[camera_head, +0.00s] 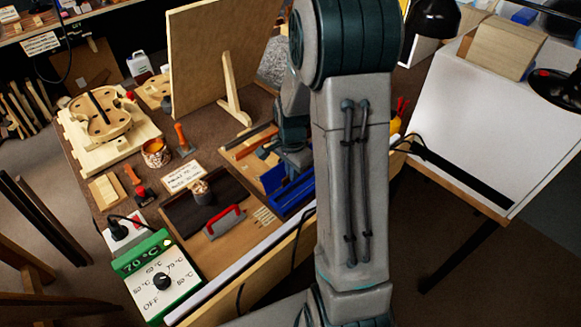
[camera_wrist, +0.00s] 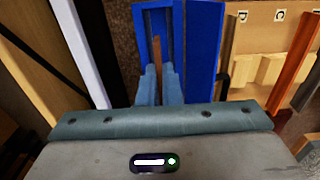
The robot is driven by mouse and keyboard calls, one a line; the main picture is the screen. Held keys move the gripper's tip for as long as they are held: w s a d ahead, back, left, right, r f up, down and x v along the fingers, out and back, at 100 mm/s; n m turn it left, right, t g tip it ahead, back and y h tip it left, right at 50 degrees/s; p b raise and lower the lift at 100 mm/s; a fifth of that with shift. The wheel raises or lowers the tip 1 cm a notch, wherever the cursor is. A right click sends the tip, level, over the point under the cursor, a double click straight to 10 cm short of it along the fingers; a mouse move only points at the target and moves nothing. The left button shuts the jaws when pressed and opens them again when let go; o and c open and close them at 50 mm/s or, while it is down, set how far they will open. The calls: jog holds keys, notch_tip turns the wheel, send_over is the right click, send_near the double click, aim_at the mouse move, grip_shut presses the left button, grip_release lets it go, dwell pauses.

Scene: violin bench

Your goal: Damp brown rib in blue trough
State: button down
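The blue trough (camera_head: 291,195) lies on the bench under my arm; it fills the upper middle of the wrist view (camera_wrist: 206,40). My gripper (camera_wrist: 161,72) is over the trough, with its fingers close together on a thin brown rib (camera_wrist: 157,50). The rib stands on edge between the fingertips and reaches forward within the trough's outline. I cannot tell whether it touches the trough's floor or whether there is water. In the head view my arm hides part of the trough, and the rib cannot be made out.
A lettered wooden rack (camera_wrist: 262,35) stands right of the trough, with an orange strip (camera_wrist: 295,68) beside it. A red-handled tool (camera_head: 225,222), a dark tray (camera_head: 180,220) and a heater control box (camera_head: 160,277) are to the left. A tall wooden panel (camera_head: 215,60) stands behind.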

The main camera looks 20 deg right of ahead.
jog(key=shift+f+b, duration=2.65)
jog(key=shift+f, duration=1.15)
jog(key=c, duration=1.6)
grip_release()
jog(key=shift+o, duration=0.3)
notch_tip(320, 180, up, 14)
jog(key=shift+p, duration=0.4)
jog(key=shift+a, duration=0.1)
jog(key=s+a+r+n+t+p, duration=0.1)
jog(key=s+a+r+n, duration=0.3)
jog(key=s+n, duration=0.3)
jog(key=s+a+r+n+t+p, duration=0.1)
jog(key=s+a+r+n+p, duration=0.1)
jog(key=s+n, duration=0.4)
jog(key=s+a+r, duration=0.1)
jog(key=s+r, duration=0.1)
jog(key=s, duration=0.1)
jog(key=shift+s+a+r+n+t, duration=0.2)
jog(key=shift+a+r+n+t, duration=0.15)
jog(key=shift+a+n+t, duration=0.05)
